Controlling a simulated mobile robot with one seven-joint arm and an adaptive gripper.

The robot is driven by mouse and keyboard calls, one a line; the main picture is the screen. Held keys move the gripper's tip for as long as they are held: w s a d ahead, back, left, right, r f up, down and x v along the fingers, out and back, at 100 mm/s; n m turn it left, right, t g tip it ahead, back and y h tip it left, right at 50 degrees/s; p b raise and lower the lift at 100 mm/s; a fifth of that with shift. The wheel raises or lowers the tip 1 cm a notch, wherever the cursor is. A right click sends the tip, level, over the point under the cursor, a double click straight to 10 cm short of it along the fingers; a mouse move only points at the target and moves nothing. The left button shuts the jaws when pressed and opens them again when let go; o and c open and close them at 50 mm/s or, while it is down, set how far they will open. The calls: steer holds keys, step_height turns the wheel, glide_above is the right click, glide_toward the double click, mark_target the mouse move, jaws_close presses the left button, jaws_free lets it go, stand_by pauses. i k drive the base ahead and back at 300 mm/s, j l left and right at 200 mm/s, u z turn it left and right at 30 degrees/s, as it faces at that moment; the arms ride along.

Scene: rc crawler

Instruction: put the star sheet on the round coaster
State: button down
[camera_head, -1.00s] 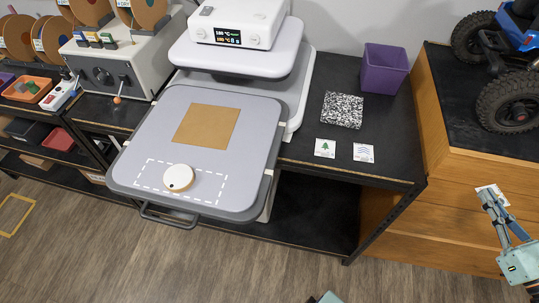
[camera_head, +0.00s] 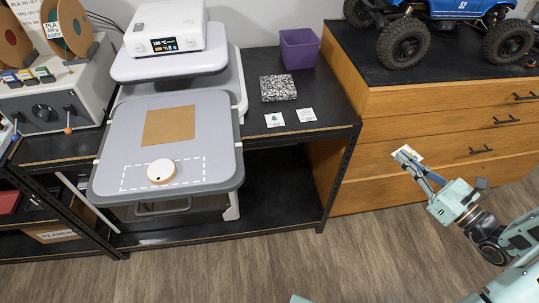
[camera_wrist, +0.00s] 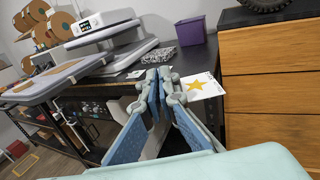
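The star sheet (camera_wrist: 200,86) is a small white square with a yellow star in the wrist view. In the head view it shows as a white patch (camera_head: 407,153) at the fingertips. My gripper (camera_head: 404,159) is shut on it, in front of the wooden drawers; the fingertips also show in the wrist view (camera_wrist: 160,74).
A tan square (camera_head: 168,126) lies behind the coaster. A tree sheet (camera_head: 274,120) and a wave sheet (camera_head: 306,115) lie on the black bench, near a speckled block (camera_head: 278,88) and purple bin (camera_head: 299,48). A drawer cabinet (camera_head: 440,128) bears a blue crawler (camera_head: 445,10).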

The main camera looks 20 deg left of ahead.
mark_target(161, 170)
steer(key=k+j+u, duration=0.1)
steer(key=k+u, duration=0.2)
steer(key=k, duration=0.2)
steer(key=i+u, duration=0.1)
steer(key=u, duration=1.85)
steer(key=k, duration=0.05)
